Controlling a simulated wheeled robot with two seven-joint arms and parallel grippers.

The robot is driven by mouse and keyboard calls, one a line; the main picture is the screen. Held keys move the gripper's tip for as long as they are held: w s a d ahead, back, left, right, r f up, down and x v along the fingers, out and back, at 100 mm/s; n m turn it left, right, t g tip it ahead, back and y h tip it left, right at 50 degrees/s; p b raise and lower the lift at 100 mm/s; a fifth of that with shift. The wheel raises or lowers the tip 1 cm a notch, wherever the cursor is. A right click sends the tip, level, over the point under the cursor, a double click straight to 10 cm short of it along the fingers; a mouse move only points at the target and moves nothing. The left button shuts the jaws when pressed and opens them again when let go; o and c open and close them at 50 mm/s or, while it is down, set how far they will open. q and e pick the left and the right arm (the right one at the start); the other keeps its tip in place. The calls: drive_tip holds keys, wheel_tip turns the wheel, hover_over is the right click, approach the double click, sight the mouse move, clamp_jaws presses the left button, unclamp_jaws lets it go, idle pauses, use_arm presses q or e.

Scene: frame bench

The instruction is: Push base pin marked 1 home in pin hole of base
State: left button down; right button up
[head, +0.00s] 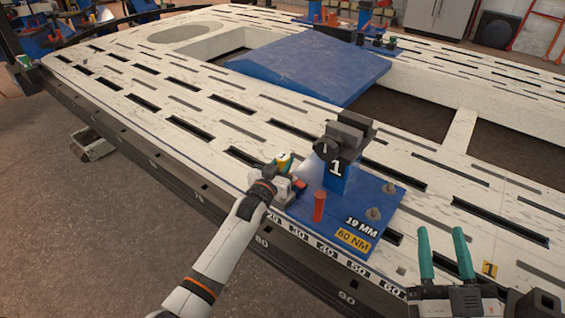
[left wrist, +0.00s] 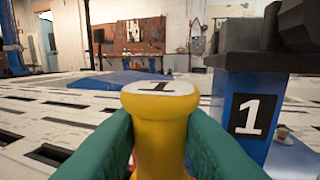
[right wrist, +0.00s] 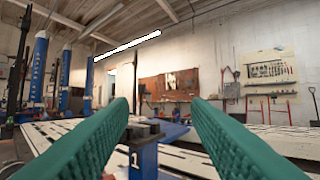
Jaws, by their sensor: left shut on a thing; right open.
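The yellow base pin marked 1 (left wrist: 160,103) stands upright between the teal fingers of my left gripper (left wrist: 160,140), its white top showing the number. In the head view my left gripper (head: 284,176) is shut on this pin (head: 282,161) at the left corner of the blue base (head: 334,232). The pin's lower end and the pin hole are hidden, so I cannot tell how deep it sits. The base carries a blue post with a dark clamp marked 1 (head: 343,140). My right gripper (head: 446,262) is open and empty at the lower right, apart from the base.
A red pin (head: 319,205) stands on the base close to my left gripper. Two bolts (head: 375,213) (head: 389,188) stand on its right side. The slotted white bench (head: 500,205) surrounds it.

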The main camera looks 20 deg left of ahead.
use_arm(q)
drive_tip(key=shift+r, duration=0.1)
use_arm(e)
drive_tip(key=shift+f, duration=0.1)
idle(0.5)
drive_tip(key=shift+w+f+g, duration=0.15)
drive_tip(key=shift+f+g, duration=0.55)
drive_tip(key=shift+f, duration=0.2)
drive_tip(key=shift+r+t, duration=0.3)
drive_tip(key=shift+r, duration=0.05)
use_arm(q)
drive_tip(key=shift+f, duration=0.45)
use_arm(e)
drive_tip(key=shift+s+a+r+t, duration=0.1)
drive_tip(key=shift+s+r+t, duration=0.15)
drive_tip(key=shift+r+t, duration=0.4)
use_arm(q)
drive_tip(key=shift+f+b, duration=0.3)
use_arm(e)
drive_tip(key=shift+s+r+t+y, duration=0.25)
drive_tip(key=shift+r+t+y, duration=0.1)
drive_tip(key=shift+r, duration=0.4)
use_arm(q)
drive_tip(key=shift+f, duration=0.25)
use_arm(e)
drive_tip(key=shift+s+r+t, duration=0.3)
drive_tip(key=shift+r+t, duration=0.2)
drive_tip(key=shift+r, duration=0.05)
